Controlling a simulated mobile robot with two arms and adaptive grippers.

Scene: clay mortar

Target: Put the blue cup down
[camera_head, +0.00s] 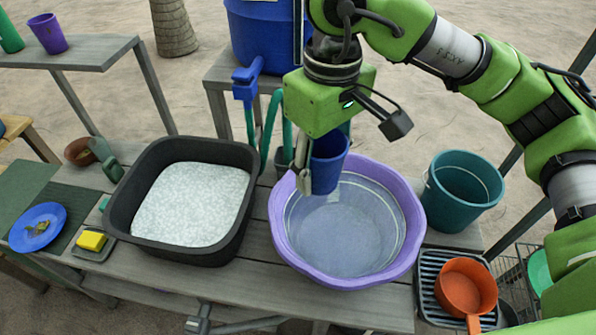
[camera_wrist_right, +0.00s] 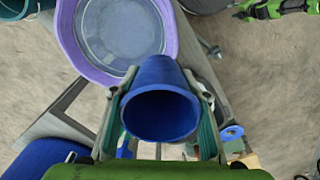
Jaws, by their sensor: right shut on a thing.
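The blue cup (camera_head: 328,162) is held in my right gripper (camera_head: 318,178), above the left rear part of the purple basin (camera_head: 411,248). In the right wrist view the cup (camera_wrist_right: 160,112) sits between the two fingers of the right gripper (camera_wrist_right: 164,100), its open mouth facing the camera. The fingers touch its sides. The basin (camera_wrist_right: 72,40) shows beyond the cup there and holds clear water. My left gripper is in neither view.
A dark tub (camera_head: 122,195) with whitish contents stands left of the basin. A teal bucket (camera_head: 440,205) stands to the right, with an orange pan (camera_head: 464,290) on a black rack (camera_head: 428,285). A blue tap (camera_head: 247,85) rises behind. A sponge (camera_head: 91,241) and blue plate (camera_head: 40,222) lie left.

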